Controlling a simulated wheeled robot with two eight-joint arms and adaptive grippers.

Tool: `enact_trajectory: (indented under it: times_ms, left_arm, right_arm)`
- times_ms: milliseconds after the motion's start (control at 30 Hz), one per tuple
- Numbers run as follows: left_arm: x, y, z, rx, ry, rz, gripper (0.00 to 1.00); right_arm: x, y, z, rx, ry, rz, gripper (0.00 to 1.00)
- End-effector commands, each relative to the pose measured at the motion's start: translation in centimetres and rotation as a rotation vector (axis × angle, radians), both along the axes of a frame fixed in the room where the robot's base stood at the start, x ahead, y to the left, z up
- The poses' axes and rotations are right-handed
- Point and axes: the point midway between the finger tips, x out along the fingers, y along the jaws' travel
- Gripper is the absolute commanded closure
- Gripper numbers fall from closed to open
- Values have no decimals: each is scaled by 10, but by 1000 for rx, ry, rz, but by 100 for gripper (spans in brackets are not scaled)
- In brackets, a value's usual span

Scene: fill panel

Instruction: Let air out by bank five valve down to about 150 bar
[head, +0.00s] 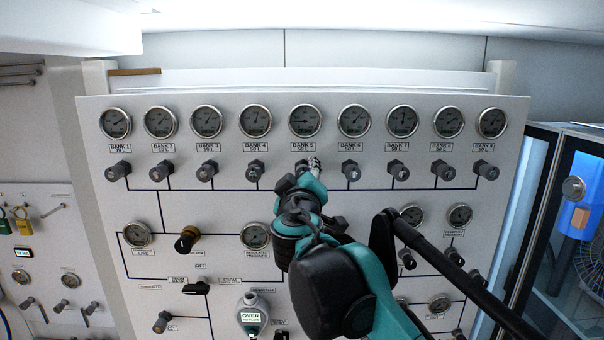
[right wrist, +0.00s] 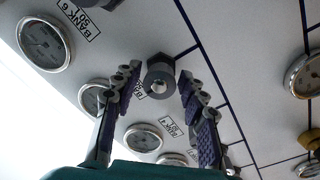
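The bank five gauge (head: 305,120) is on the white panel's top row; its needle points roughly left, and the figures are too small to read. The bank five valve is mostly hidden behind my right gripper (head: 311,166) in the head view. In the right wrist view the grey valve knob (right wrist: 158,78) sits between the two fingertips of my right gripper (right wrist: 160,88). The fingers are apart, one on each side, with visible gaps to the knob. The bank five gauge (right wrist: 92,96) is partly covered by a finger there. My left gripper is not in view.
Neighbouring valves for bank four (head: 255,170) and bank six (head: 350,170) stand close on either side. Lower gauges (head: 256,235) and a selector handle (head: 197,287) are below. A small display (head: 251,318) reads "OVER". A blue-lit cabinet (head: 578,195) is at right.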

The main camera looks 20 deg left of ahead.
Motion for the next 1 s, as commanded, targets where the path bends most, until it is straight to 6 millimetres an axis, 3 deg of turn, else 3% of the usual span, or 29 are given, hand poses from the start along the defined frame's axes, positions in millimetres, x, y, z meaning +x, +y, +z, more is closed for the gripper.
enact_trajectory:
  times_ms: [367,800,1000]
  left_arm:
    - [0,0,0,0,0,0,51]
    - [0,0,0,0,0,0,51]
    - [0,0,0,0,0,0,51]
  right_arm:
    - [-6,-1,1,-2,-1,1,51]
    - [-89,-22,-4,-2,-1,3,51]
    - [-112,-28,-5,-1,0,1,51]
